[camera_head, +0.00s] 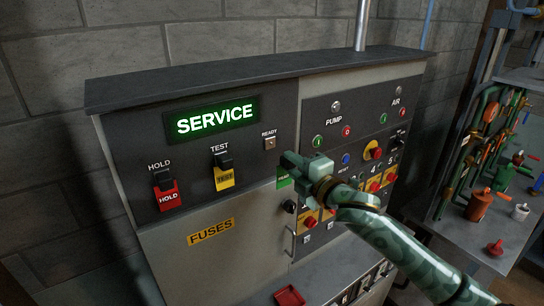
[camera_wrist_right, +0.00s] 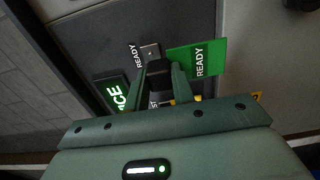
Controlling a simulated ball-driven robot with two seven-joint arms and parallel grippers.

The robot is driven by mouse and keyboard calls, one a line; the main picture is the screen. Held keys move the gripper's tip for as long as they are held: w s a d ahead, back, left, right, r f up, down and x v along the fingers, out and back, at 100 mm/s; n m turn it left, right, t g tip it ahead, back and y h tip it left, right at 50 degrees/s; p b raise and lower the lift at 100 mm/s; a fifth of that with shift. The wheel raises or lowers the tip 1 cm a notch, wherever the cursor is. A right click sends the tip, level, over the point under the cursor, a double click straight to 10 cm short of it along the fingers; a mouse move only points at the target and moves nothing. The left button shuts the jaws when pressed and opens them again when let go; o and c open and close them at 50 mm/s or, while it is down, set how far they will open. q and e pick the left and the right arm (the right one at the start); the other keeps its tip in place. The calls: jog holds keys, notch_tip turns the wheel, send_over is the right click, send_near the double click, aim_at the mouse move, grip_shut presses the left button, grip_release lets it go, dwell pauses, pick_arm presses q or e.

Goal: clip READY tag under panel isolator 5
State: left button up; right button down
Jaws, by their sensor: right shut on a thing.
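My right gripper (camera_head: 287,164) is in front of the panel, just below and right of the READY holder (camera_head: 270,143). Its jaws are shut on the black clip top (camera_wrist_right: 160,70) of the green READY tag (camera_wrist_right: 195,58). In the head view part of the tag (camera_head: 284,183) shows below the jaws. The wrist view shows the READY holder (camera_wrist_right: 150,51) beside the clip, with no tag on it. Panel isolator 5 (camera_head: 391,177) is a red knob on yellow at the right end of the isolator row, below the number 5. My left gripper is out of view.
A red HOLD tag (camera_head: 169,197) and a yellow TEST tag (camera_head: 225,178) hang at left under the lit SERVICE sign (camera_head: 216,119). My right arm covers some middle isolators. A red tray (camera_head: 289,296) lies on the ledge below. A cluttered bench (camera_head: 480,225) stands at right.

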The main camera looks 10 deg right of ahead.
jog(key=s+f+m+h+b, duration=0.1)
jog(key=s+f+h+b, duration=0.1)
jog(key=s+f+b, duration=0.3)
jog(key=s+d+f+m+h+b, duration=0.1)
jog(key=s+f+b, duration=0.3)
jog(key=f+b, duration=0.5)
jog(key=s+f+m+t+h+b, duration=0.1)
jog(key=s+f+b, duration=0.4)
jog(key=f, duration=0.9)
jog(key=m+h+b, duration=0.1)
jog(key=h+b, duration=0.1)
jog(key=b, duration=0.1)
jog(key=shift+s+d+f, duration=0.25)
jog(key=shift+s+f, duration=0.05)
